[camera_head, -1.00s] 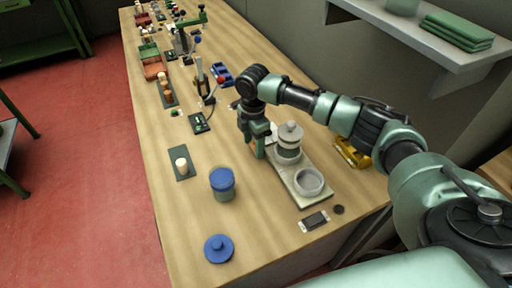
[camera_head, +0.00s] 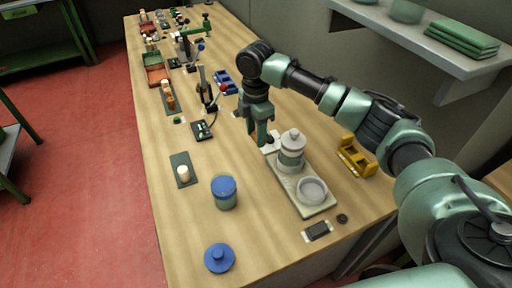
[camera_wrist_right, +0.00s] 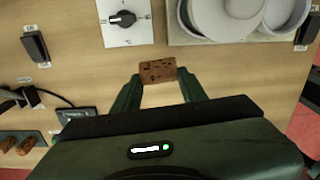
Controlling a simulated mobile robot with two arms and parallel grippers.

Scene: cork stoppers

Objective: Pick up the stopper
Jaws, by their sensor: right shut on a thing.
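The cork stopper (camera_wrist_right: 158,70), brown and speckled, shows in the right wrist view across the fingertips of my right gripper (camera_wrist_right: 158,78). The gripper is shut on it, one finger at each end. In the head view my right gripper (camera_head: 260,137) hangs over the table, left of a grey lidded pot, and the stopper cannot be made out there. The wrist view shows wooden tabletop below the stopper. My left gripper is not in view.
A pale tray (camera_head: 312,206) bears the lidded pot (camera_head: 291,150) and a round dish (camera_head: 312,189). A white plate with a black knob (camera_wrist_right: 123,20) lies near the gripper. A blue-lidded jar (camera_head: 224,194), a blue lid (camera_head: 219,258) and a yellow holder (camera_head: 356,158) stand around.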

